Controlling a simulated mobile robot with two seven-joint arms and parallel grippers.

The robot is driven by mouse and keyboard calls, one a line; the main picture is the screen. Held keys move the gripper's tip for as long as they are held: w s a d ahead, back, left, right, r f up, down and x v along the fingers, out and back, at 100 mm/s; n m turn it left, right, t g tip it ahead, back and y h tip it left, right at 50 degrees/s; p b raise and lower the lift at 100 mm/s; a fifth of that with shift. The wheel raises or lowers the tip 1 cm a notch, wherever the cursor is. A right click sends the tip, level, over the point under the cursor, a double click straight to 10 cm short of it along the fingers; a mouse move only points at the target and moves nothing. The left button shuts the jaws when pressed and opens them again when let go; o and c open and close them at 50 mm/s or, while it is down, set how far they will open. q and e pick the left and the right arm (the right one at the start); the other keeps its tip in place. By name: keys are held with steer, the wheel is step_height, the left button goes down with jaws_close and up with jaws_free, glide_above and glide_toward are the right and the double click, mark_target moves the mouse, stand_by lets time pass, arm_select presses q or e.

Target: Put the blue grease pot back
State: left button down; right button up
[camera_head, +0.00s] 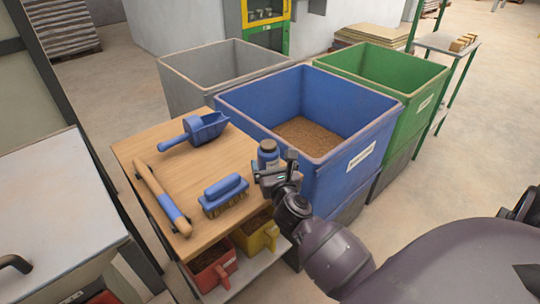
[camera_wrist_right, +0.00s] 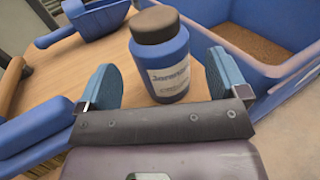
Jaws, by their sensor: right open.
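The blue grease pot (camera_head: 268,153), with a dark brown lid, stands upright at the right edge of the wooden bench top (camera_head: 160,161), close to the blue bin. In the right wrist view the pot (camera_wrist_right: 168,72) shows a white label. It sits between and slightly beyond the two blue-padded fingers. My right gripper (camera_head: 277,170) is open, one finger on each side of the pot with visible gaps. Its gripper body hides the pot's lower part in the head view.
A blue brush (camera_head: 224,195), blue scoop (camera_head: 195,131) and wooden-handled tool (camera_head: 163,196) lie on the bench. The blue bin (camera_head: 352,165) holding brown grain stands right of it, with grey (camera_head: 185,92) and green (camera_head: 425,105) bins behind.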

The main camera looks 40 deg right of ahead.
steer(key=s+a+f+n+y, duration=0.1)
steer(key=s+a+n+y, duration=0.15)
steer(key=s+n, duration=0.4)
steer(key=s+a+f+n+t+y, duration=0.1)
steer(key=s+a+f+n+y, duration=0.2)
steer(key=n, duration=0.7)
steer(key=s+a+n+y, duration=0.2)
steer(key=s+a+n, duration=0.25)
steer(key=n, duration=0.35)
steer(key=s+f+n+g, duration=0.6)
steer(key=s+f+n, duration=0.5)
steer(key=n, duration=0.6)
steer(key=shift+s+d+f+g+h, duration=0.25)
steer(key=shift+d+f+g+h, duration=0.1)
steer(key=shift+f+g, duration=0.05)
step_height(320, 180, up, 2)
steer(key=p, duration=0.2)
steer(key=shift+d+p, duration=0.1)
steer(key=shift+p, duration=0.2)
